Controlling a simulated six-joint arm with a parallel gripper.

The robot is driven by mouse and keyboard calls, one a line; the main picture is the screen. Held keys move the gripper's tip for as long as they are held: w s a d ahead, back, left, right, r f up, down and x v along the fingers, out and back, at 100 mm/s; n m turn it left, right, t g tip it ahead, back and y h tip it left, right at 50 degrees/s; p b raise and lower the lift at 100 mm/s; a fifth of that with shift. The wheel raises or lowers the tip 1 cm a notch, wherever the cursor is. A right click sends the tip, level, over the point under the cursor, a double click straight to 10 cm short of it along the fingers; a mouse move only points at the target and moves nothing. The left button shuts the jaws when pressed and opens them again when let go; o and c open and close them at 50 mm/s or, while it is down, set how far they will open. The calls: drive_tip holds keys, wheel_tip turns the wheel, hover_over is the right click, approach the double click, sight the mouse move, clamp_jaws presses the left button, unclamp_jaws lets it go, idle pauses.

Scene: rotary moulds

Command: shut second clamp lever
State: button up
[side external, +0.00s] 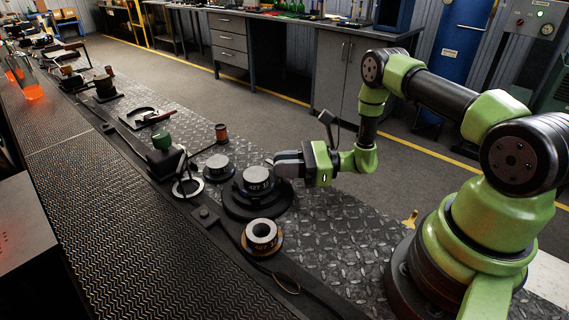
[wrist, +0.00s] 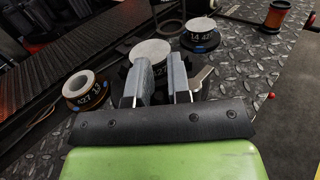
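The round mould (side external: 257,180), a grey lidded cylinder marked 427 on a dark round base (side external: 258,207), stands in the middle of the side view. Its pale top (wrist: 150,51) shows just beyond my fingers in the wrist view. My gripper (side external: 280,164) is at the mould's right side, low and close to it. In the wrist view my gripper (wrist: 162,80) has two grey fingers apart, with a dark gap and nothing clearly held between them. A pale metal tab (wrist: 203,77), perhaps a clamp lever, shows right of the right finger. Other levers are hidden or unclear.
A ring-shaped part (side external: 262,237) stands in front of the mould and a grey lidded part (side external: 218,167) behind it. A green-topped clamp device (side external: 163,152) and an orange spool (side external: 221,133) stand farther left. Bare diamond plate (side external: 340,240) lies to the right.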

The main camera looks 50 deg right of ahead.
clamp_jaws()
drive_tip(key=shift+d+g, duration=0.1)
drive_tip(key=shift+g, duration=0.2)
drive_tip(key=n+g+y, duration=0.2)
drive_tip(key=d+n+g+y, duration=0.1)
drive_tip(key=n+g, duration=0.1)
drive_tip(key=g, duration=0.1)
drive_tip(key=shift+s+d+n+y, duration=0.1)
drive_tip(key=shift+s+n+y, duration=0.05)
drive_tip(key=shift+n+y, duration=0.2)
drive_tip(key=shift+d+n+g+y, duration=0.2)
drive_tip(key=shift+n+g, duration=0.4)
drive_tip(key=shift+g, duration=0.4)
drive_tip(key=shift+d+n+g+y, duration=0.15)
drive_tip(key=shift+n+g+y, duration=0.15)
drive_tip(key=shift+n+g, duration=0.5)
drive_tip(key=shift+d+n+g+y, duration=0.15)
drive_tip(key=shift+n+g+y, duration=0.15)
drive_tip(key=shift+g, duration=0.9)
drive_tip(key=shift+d+n+g, duration=0.1)
drive_tip(key=shift+n+g, duration=0.35)
drive_tip(key=shift+g, duration=0.15)
drive_tip(key=o, duration=0.6)
unclamp_jaws()
drive_tip(key=shift+c, duration=0.2)
